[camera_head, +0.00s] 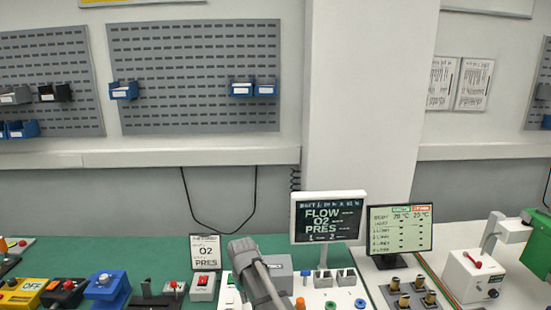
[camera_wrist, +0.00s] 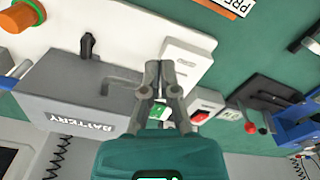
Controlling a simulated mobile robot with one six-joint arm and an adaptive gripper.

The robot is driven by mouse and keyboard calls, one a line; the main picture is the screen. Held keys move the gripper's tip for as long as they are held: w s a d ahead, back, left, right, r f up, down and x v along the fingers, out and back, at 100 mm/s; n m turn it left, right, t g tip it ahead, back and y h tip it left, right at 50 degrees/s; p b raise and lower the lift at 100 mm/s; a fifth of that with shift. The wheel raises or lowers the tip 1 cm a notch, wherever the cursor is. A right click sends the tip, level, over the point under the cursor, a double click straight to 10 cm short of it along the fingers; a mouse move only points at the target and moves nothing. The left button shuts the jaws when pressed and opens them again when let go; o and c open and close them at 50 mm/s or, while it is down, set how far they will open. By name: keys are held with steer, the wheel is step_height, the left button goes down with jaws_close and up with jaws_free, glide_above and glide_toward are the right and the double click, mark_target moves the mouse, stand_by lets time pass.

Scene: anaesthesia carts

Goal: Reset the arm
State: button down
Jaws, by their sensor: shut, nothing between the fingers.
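My gripper (camera_wrist: 160,78) shows in the wrist view with its two grey fingers together and nothing between them. The fingertips are over the white panel, between a grey box marked BATTERY (camera_wrist: 70,98) and a white switch block (camera_wrist: 188,62). I cannot tell whether they touch anything. In the head view my grey arm (camera_head: 258,275) reaches over the bench at lower centre, and the fingers cannot be made out there.
A red rocker switch box (camera_wrist: 206,108) is close to the fingers. A display reading FLOW O2 PRES (camera_head: 328,218) and a second screen (camera_head: 400,229) stand right of my arm. A small O2 PRES sign (camera_head: 205,252) stands left. Blue bins (camera_head: 241,89) hang on the wall.

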steer(key=s+d+m, duration=0.2)
steer(key=s+d, duration=0.2)
steer(key=d, duration=0.5)
steer(key=s+d+m, duration=0.1)
steer(key=s+d, duration=0.4)
steer(key=d, duration=0.3)
steer(key=s+d+m, duration=0.2)
steer(key=s+d, duration=0.2)
steer(key=d, duration=0.5)
steer(key=shift+s+d+m, duration=0.3)
steer(key=shift+a, duration=0.1)
stand_by(0.5)
